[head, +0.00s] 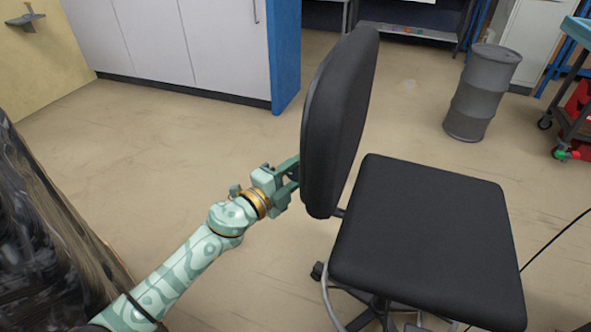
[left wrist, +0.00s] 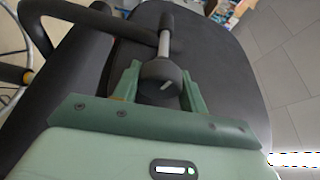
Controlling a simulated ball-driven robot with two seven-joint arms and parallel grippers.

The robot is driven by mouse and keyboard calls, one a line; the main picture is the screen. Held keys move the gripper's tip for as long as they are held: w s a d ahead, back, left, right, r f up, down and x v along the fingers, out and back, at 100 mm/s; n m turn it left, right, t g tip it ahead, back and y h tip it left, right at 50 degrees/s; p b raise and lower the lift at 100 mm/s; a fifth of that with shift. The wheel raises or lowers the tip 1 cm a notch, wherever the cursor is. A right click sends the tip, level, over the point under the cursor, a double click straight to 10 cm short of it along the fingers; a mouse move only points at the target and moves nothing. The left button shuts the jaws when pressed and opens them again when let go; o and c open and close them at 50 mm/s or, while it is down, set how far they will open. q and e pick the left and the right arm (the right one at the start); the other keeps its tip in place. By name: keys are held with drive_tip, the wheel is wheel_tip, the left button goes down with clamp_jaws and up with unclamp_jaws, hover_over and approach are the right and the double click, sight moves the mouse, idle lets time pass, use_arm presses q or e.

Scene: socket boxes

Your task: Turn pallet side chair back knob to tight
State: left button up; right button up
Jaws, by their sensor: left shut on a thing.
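A black office chair stands on the floor, with its backrest (head: 340,115) upright and its square seat (head: 430,235) to the right of it. My left gripper (head: 293,168) reaches in from the left to the rear of the backrest, low down. In the left wrist view, the dark round knob (left wrist: 161,80) on a grey rod sits between the two green fingers of my left gripper (left wrist: 160,74), which is shut on it. A light mark shows on the knob's face. The knob is hidden behind my gripper in the head view. My right gripper is not in view.
A dark wrapped stack (head: 40,225) stands at the left edge. A grey drum (head: 482,92) and a wheeled cart (head: 575,110) are at the back right. White cabinets (head: 170,40) line the back. A black cable hangs at the right. The floor left of the chair is clear.

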use_arm(q)
drive_tip(key=o, duration=1)
drive_tip(key=p+v, duration=0.2)
drive_tip(key=v, duration=1.4)
drive_tip(key=shift+s+p, duration=0.2)
drive_tip(key=shift+p, duration=0.15)
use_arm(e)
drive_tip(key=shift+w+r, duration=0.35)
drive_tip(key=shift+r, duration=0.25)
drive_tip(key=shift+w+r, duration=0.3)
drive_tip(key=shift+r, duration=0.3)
